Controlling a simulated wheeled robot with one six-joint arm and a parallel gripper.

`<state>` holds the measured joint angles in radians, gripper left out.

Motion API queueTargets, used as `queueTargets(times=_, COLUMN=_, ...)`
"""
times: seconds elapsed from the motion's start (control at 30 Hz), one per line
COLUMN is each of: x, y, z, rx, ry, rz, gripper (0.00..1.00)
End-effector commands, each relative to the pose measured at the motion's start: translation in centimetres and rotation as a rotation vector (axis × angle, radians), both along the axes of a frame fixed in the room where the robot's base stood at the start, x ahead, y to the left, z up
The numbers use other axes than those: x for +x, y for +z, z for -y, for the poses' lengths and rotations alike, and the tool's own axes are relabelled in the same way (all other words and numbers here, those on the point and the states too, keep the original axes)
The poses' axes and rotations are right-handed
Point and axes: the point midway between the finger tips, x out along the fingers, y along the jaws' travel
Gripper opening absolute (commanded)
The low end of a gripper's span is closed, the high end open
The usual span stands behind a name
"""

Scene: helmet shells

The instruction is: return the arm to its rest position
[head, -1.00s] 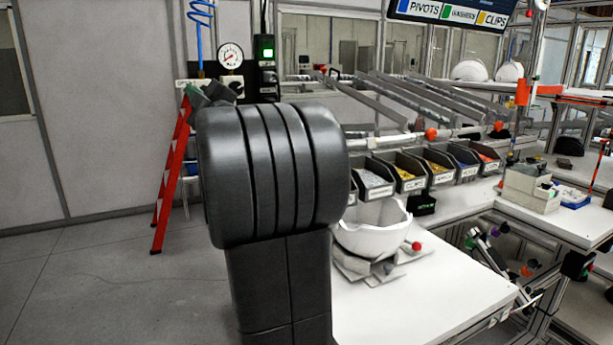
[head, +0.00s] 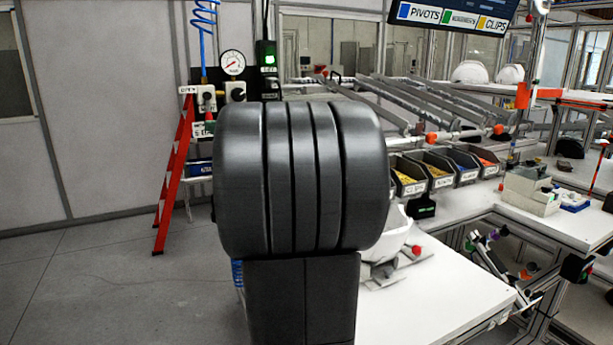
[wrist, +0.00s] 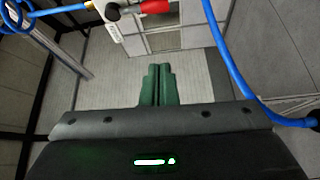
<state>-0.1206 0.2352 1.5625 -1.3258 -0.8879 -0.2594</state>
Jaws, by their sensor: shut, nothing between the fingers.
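My gripper shows in the wrist view (wrist: 157,85) as two green fingers. They are side by side, closed together, with nothing between them. Pale wall panels and a window stand behind them. In the head view my dark arm link stands upright in the middle of the picture and my gripper is hidden. A white helmet shell (head: 396,234) sits on a grey fixture on the white workbench (head: 432,300), partly covered by my arm.
A blue air hose (wrist: 228,65) loops close around my gripper in the wrist view, with a red-handled fitting (wrist: 155,7) above. A red ladder (head: 172,185) stands left. Parts bins (head: 441,184) line the bench's back. Floor at left is clear.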

Motion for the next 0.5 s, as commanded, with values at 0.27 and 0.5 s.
queueTargets(times=0.27, x=1.5, y=0.1, z=-2.3, rx=0.002, ry=0.004, rz=-0.003, gripper=0.00)
queueTargets(times=0.5, x=2.3, y=1.8, z=-3.7, rx=0.132, ry=-0.011, rz=-0.019, gripper=0.00)
